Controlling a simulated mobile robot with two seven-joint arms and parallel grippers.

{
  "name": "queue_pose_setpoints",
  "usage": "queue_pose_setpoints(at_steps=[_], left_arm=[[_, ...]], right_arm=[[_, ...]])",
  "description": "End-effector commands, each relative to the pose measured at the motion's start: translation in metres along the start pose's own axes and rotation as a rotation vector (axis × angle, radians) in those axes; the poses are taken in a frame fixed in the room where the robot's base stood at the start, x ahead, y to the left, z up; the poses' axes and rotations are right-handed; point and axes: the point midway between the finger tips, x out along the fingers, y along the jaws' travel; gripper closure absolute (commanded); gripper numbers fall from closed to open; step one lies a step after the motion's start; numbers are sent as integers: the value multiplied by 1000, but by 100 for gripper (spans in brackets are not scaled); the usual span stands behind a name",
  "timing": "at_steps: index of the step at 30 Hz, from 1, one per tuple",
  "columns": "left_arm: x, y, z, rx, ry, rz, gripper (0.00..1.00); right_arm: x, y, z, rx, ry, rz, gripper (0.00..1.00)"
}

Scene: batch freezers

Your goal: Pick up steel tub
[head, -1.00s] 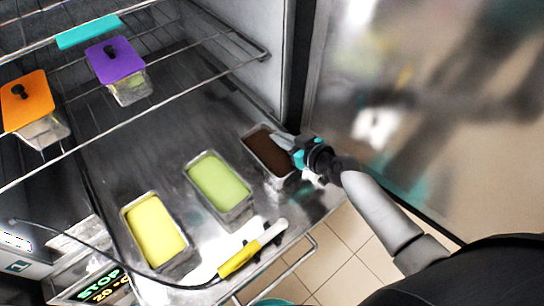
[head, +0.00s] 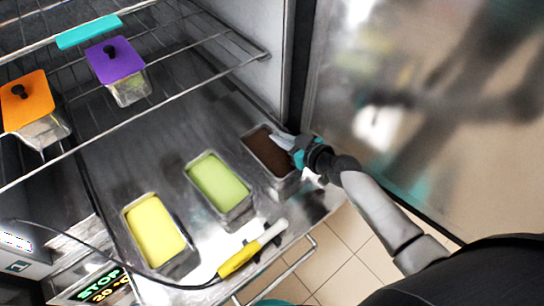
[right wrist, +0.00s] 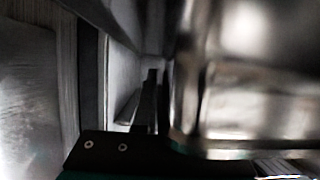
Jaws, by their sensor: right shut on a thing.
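Three steel tubs stand in a row on the freezer's steel floor in the head view. The right one (head: 285,184) holds something dark brown, the middle one (head: 238,216) pale green, the left one (head: 181,262) yellow. My right gripper (head: 284,143) is shut on the rim of the brown tub at its right side. In the right wrist view the shiny steel wall of a tub (right wrist: 250,110) fills the right half, close up and blurred, beside a dark finger (right wrist: 150,110). My left gripper is not in view.
A wire shelf (head: 150,112) above carries tubs with an orange lid (head: 27,100) and a purple lid (head: 115,62). A yellow and white probe (head: 252,250) with a black cable lies at the front edge. The freezer's open door (head: 420,110) stands on the right.

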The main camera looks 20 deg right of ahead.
Motion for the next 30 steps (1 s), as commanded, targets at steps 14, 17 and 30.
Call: queue_pose_setpoints(at_steps=[14,17,30], left_arm=[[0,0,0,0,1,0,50],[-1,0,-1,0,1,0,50],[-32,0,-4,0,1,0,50]], right_arm=[[0,-1,-2,1,3,-1,100],[0,-1,-3,1,3,-1,100],[-25,0,-63,-2,9,1,100]])
